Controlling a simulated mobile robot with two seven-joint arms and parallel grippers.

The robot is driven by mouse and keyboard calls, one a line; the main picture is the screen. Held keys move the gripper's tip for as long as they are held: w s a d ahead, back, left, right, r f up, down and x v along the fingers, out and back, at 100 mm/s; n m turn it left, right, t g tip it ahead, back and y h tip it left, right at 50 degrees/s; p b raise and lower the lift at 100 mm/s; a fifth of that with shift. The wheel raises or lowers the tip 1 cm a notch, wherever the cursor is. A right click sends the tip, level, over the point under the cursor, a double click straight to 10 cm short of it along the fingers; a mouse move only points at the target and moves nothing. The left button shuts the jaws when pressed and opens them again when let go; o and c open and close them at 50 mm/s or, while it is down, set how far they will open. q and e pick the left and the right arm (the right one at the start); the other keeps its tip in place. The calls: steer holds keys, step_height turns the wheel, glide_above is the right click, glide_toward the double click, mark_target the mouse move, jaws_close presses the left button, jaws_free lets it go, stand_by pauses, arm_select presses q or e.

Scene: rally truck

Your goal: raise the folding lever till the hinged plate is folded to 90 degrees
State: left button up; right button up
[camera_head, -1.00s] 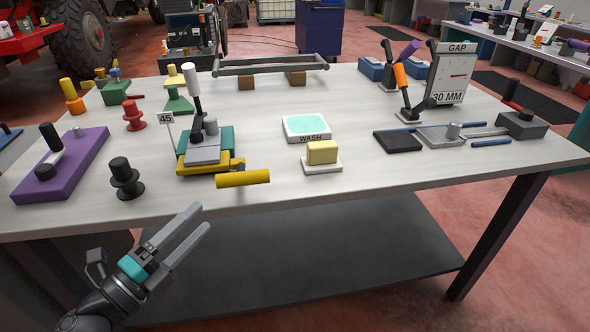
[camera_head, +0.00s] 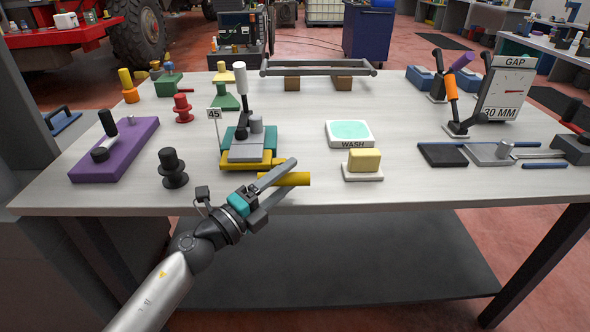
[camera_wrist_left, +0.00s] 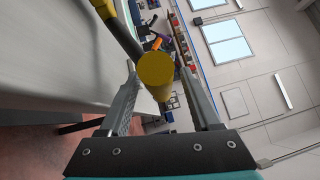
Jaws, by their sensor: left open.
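The folding lever is a yellow bar with a thick yellow grip (camera_head: 299,180) at the front of a teal bending fixture (camera_head: 231,141). The lever is down, its grip sticking out to the right near the table's front edge. A grey plate (camera_head: 247,152) lies flat on the fixture, under a clamp with an upright white handle (camera_head: 239,78). My left gripper (camera_head: 288,173) is open at the grip. In the left wrist view the round end of the grip (camera_wrist_left: 156,69) shows between the two open fingers (camera_wrist_left: 158,80), with gaps on both sides. My right gripper is not in view.
A "45" sign (camera_head: 214,115) stands at the fixture's left. A black knob (camera_head: 172,168) stands left of my left gripper. A yellow block (camera_head: 364,160) on a white base and a wash pad (camera_head: 349,131) lie to the right. The front strip of the table is clear.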

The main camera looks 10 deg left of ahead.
arm_select(q)
steer(key=shift+x, duration=1.45)
steer(key=shift+c, duration=0.2)
jaws_close()
steer(key=shift+r, duration=0.1)
